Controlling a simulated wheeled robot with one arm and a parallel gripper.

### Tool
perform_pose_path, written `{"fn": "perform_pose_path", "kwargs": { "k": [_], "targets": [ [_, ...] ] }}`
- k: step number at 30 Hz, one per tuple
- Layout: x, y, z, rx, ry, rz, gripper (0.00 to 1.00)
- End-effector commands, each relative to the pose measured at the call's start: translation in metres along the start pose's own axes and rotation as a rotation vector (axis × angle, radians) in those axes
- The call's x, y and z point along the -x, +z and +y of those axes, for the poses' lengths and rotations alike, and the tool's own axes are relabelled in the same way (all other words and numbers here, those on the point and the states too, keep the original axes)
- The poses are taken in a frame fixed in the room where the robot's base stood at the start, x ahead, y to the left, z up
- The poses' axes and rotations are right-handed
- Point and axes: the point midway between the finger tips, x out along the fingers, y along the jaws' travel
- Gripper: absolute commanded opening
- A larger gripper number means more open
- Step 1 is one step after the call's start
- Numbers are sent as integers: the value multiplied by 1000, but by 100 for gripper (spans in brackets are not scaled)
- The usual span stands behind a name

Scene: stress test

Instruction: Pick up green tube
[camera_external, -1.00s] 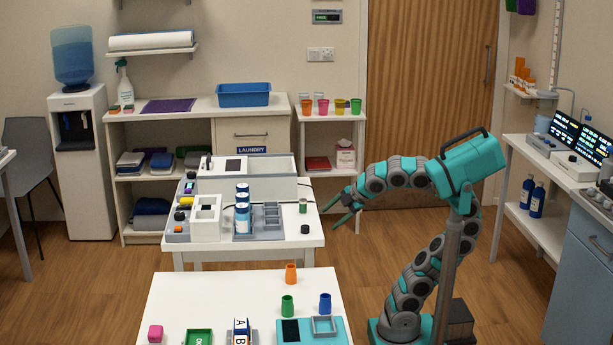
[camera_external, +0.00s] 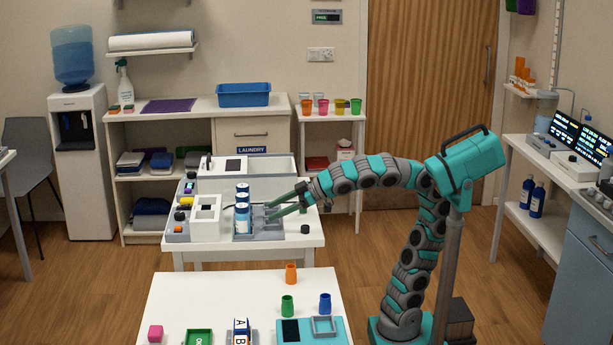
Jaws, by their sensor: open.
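A green cup-shaped piece (camera_external: 288,306) stands upright on the front white table (camera_external: 210,292). Another green cup (camera_external: 355,106) stands on the small shelf at the back. I cannot tell which green thing is the tube. My gripper (camera_external: 269,212) is open over the right part of the far white table (camera_external: 292,240). Its two green fingers point left, their tips over the grey rack (camera_external: 246,237) beside the blue bottles (camera_external: 242,213). A small green cylinder seen earlier on the far table is hidden or hard to make out near my gripper.
A small black disc (camera_external: 305,229) lies right of the rack. A white box with a square opening (camera_external: 206,218) stands left of the bottles. Orange (camera_external: 291,273) and blue (camera_external: 325,303) cups stand near the green one. The front table's middle is clear.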

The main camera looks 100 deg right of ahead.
Motion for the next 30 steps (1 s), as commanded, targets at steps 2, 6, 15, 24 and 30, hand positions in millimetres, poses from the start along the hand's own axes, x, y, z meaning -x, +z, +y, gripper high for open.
{"fn": "perform_pose_path", "kwargs": {
  "k": [2,6,15,24,30],
  "targets": [
    [-16,-6,-44,-34,-55,16,73],
    [-34,-9,-121,-106,-150,38,73],
    [-35,6,-266,-217,-349,41,73],
    [-5,35,-345,-217,-472,34,73],
    [21,54,-336,-76,-450,82,73]
  ]
}}
